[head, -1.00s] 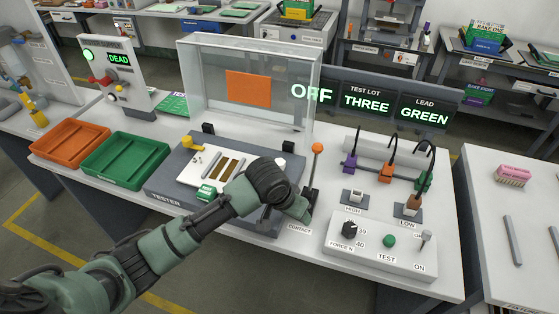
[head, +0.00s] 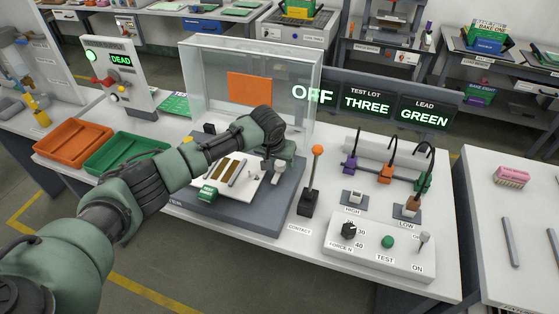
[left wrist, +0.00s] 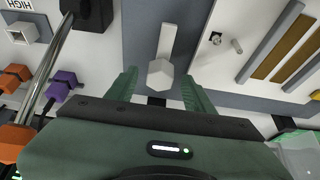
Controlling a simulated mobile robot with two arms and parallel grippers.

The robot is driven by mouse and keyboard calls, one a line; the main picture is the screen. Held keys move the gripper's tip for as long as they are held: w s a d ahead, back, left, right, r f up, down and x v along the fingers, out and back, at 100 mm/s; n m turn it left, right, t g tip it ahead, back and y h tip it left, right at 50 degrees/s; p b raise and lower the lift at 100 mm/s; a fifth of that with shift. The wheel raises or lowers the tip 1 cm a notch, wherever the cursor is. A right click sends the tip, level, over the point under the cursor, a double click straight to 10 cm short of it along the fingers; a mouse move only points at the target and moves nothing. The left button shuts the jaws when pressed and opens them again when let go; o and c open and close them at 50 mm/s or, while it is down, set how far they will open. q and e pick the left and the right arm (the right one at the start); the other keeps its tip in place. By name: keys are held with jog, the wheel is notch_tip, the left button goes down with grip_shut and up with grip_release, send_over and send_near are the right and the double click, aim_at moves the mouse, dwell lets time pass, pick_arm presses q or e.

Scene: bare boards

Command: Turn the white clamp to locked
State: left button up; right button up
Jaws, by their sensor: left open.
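The white clamp (head: 277,168) stands at the right end of the tester's (head: 262,217) white plate (head: 243,186). In the left wrist view it is a pale bar with a faceted knob (left wrist: 160,73). My left gripper (head: 282,154) is at the clamp, its hand partly covering the clamp's top in the head view. In the left wrist view its two green fingers (left wrist: 160,82) are open, one on each side of the knob, with gaps showing. I cannot tell how close the fingertips are in depth. My right gripper is not in view.
A clear raised cover (head: 210,85) with an orange panel stands behind the tester. The orange-tipped contact lever (head: 314,180) is just right of it. A control box (head: 380,247) and clip leads (head: 385,173) lie further right. Orange (head: 75,142) and green (head: 120,152) trays are left.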

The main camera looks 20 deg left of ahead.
pick_arm(q)
jog(key=shift+w+f, duration=0.1)
jog(key=shift+f, duration=0.25)
grip_shut()
